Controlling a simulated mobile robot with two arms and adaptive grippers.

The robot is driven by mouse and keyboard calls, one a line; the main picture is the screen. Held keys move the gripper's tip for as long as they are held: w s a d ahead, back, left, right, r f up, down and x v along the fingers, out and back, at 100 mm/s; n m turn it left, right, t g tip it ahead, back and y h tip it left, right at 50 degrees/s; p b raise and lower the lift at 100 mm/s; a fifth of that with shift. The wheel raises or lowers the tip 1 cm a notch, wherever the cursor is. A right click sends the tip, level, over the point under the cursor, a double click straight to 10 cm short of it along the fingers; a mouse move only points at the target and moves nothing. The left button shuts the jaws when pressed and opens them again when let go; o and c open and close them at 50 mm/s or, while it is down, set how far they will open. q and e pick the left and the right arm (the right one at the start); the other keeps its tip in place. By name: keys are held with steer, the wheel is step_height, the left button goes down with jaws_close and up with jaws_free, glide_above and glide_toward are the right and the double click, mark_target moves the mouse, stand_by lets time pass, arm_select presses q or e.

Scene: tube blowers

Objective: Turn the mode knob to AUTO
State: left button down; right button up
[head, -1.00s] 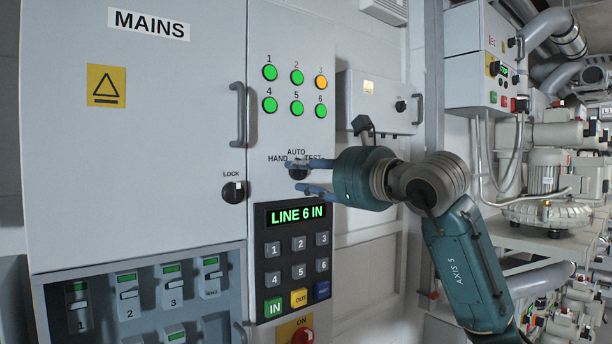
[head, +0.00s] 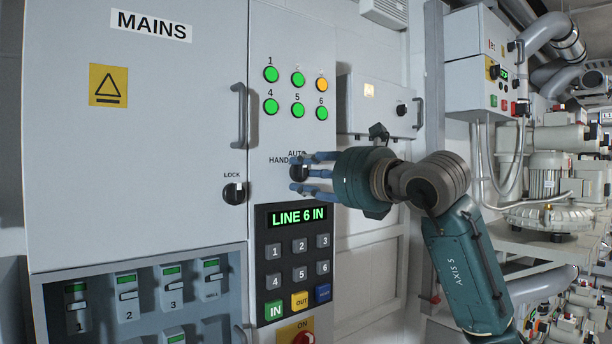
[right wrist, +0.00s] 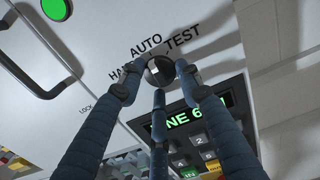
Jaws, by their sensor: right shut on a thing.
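The mode knob (head: 298,172) is a small black knob on the grey cabinet's narrow right panel, with HAND, AUTO and TEST printed around it. In the right wrist view the knob (right wrist: 158,70) sits between my fingertips and shows a small pale mark; I cannot tell for sure which label it points at. My right gripper (head: 301,173) reaches in from the right with three blue fingers shut on the knob. It also shows in the right wrist view (right wrist: 158,80). In the head view the fingers hide TEST. My left gripper is not in view.
A keypad (head: 298,262) reading LINE 6 IN is just below the knob. A LOCK knob (head: 234,193) is to its left, and a vertical door handle (head: 241,115) is above left. Lit round lamps (head: 297,107) are above. A red button (head: 301,338) is lower down.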

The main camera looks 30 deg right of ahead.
steer(key=shift+w+f, duration=0.1)
steer(key=shift+f, duration=0.25)
steer(key=o, duration=1.1)
steer(key=shift+d, duration=0.15)
steer(key=shift+r, duration=0.1)
steer(key=s+d, duration=0.1)
steer(key=s, duration=1.1)
